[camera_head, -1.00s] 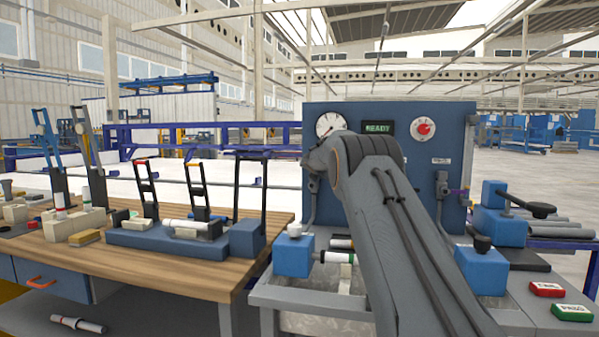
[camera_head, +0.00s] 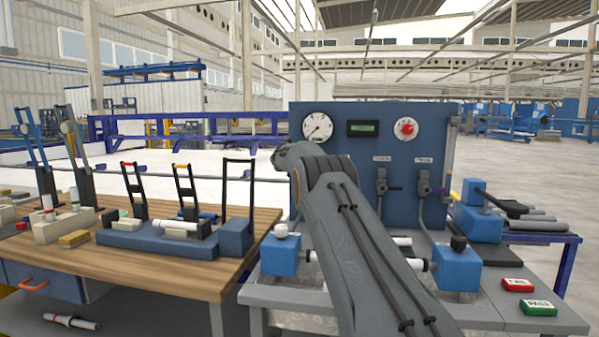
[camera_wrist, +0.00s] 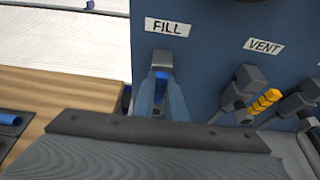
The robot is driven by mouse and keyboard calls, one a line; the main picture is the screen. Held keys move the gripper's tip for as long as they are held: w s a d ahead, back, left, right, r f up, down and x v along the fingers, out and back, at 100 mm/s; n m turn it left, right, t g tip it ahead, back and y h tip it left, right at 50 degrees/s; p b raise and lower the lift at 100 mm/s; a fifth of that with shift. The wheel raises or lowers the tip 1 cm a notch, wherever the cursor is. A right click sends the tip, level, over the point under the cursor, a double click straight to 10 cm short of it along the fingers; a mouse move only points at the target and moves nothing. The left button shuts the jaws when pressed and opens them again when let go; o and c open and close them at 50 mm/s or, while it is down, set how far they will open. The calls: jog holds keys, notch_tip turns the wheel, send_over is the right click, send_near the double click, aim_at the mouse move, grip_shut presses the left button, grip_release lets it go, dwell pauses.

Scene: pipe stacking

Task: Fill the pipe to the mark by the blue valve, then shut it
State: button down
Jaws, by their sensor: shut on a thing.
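The blue valve (camera_wrist: 161,84) is under the FILL label (camera_wrist: 168,27) in the wrist view. My gripper (camera_wrist: 161,98) is shut on its blue handle. In the head view my arm hides this valve and my gripper. White pipe ends (camera_head: 313,256) show between the blue clamp blocks (camera_head: 280,257) on the grey bench. My arm covers the pipe's middle, so its mark and the water level are hidden. A round gauge (camera_head: 317,127) and a green display (camera_head: 363,128) sit on the blue panel (camera_head: 340,113). The display text is too small to read.
The vent valve (camera_wrist: 262,102) with a yellow handle is right of the blue one. A red knob (camera_head: 406,128) is on the panel. Red (camera_head: 517,285) and green (camera_head: 539,308) buttons lie at the bench's right. A wooden table (camera_head: 150,270) with pipe fixtures stands left.

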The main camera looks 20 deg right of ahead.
jog(key=shift+f, duration=0.1)
dwell(0.3)
jog(key=c, duration=1.8)
grip_release()
jog(key=b+v, duration=0.1)
jog(key=v, duration=0.7)
jog(key=shift+w, duration=0.1)
